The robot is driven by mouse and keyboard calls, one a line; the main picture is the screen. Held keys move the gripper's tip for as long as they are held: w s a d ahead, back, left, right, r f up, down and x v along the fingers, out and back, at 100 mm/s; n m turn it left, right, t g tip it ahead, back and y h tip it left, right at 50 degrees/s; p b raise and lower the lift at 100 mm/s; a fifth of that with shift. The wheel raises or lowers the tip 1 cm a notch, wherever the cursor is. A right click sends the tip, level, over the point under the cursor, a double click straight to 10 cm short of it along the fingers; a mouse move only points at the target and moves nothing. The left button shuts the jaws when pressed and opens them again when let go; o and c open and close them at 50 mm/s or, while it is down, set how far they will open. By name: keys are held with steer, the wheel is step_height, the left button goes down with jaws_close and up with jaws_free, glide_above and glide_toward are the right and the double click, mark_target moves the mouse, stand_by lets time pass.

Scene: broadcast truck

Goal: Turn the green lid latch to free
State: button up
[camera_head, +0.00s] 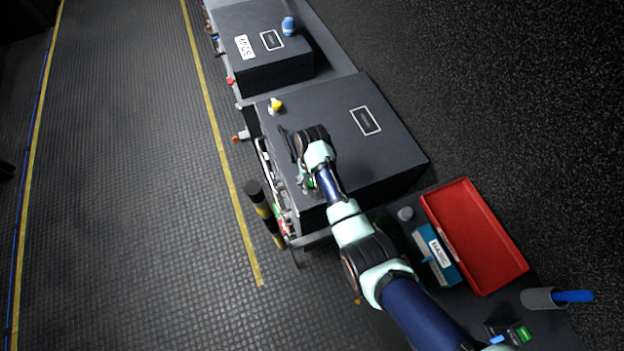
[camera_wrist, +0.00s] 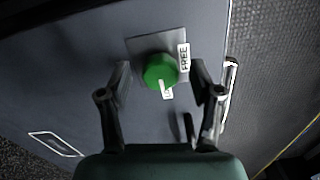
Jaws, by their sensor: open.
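The green lid latch (camera_wrist: 160,70) is a round knob on a grey plate (camera_wrist: 143,45) fixed to a dark case. Its white pointer is turned toward the bottom of the wrist view, at a small white label (camera_wrist: 168,94) that is partly covered. The FREE label (camera_wrist: 184,57) is to the right of the knob. My gripper (camera_wrist: 160,72) is open, with one finger on each side of the knob and visible gaps between. In the head view my gripper (camera_head: 306,182) is at the near-left part of the large dark case (camera_head: 385,150); the arm mostly hides the latch there.
A yellow knob (camera_head: 275,104) stands on the same case. A second case (camera_head: 270,60) with a blue knob (camera_head: 288,26) is behind it.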

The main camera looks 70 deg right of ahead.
steer(key=c, duration=1.1)
steer(key=shift+c, duration=0.2)
steer(key=n+p, duration=0.2)
steer(key=n, duration=0.1)
steer(key=shift+r, duration=0.1)
steer(key=n+p, duration=0.2)
steer(key=n, duration=0.3)
steer(key=n+p, duration=0.1)
steer(key=n, duration=0.3)
steer(key=shift+d+n, duration=0.1)
steer(key=shift+n, duration=0.3)
steer(key=shift+n+p, duration=0.4)
steer(key=shift+n, duration=1.5)
